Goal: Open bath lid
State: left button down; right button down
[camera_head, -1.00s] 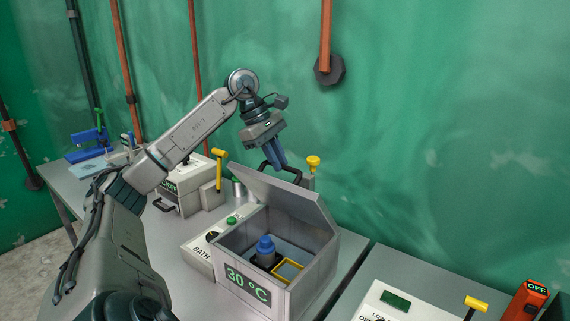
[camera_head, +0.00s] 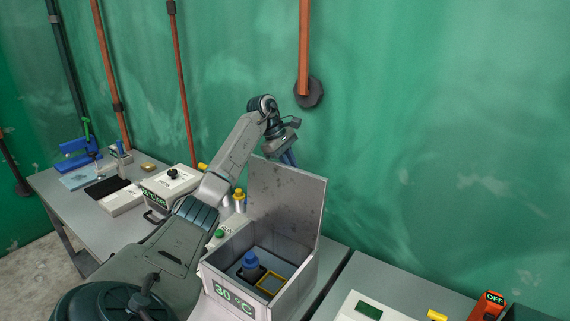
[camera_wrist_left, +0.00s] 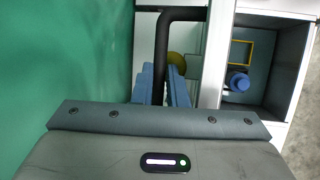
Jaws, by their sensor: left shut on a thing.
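The bath (camera_head: 222,301) is a grey metal box with a green "30 °C" display on its front. Its lid (camera_head: 287,205) stands upright at the back, and the inside is exposed. In the left wrist view, my left gripper (camera_wrist_left: 162,85) has its blue fingers on either side of the black lid handle (camera_wrist_left: 166,50) and is shut on it. In the head view my left gripper (camera_head: 288,158) is behind the lid's top edge, and the lid hides the handle. My right gripper is not in view.
Inside the bath are a blue-capped bottle (camera_head: 250,264) and a yellow frame (camera_head: 271,283). A white device (camera_head: 168,185) and blue press (camera_head: 78,152) stand on the left table. A red "OFF" switch (camera_head: 489,304) is at the lower right. The green wall is close behind.

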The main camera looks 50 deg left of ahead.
pick_arm(q)
jog(key=shift+w+f, duration=0.25)
jog(key=shift+f, duration=0.2)
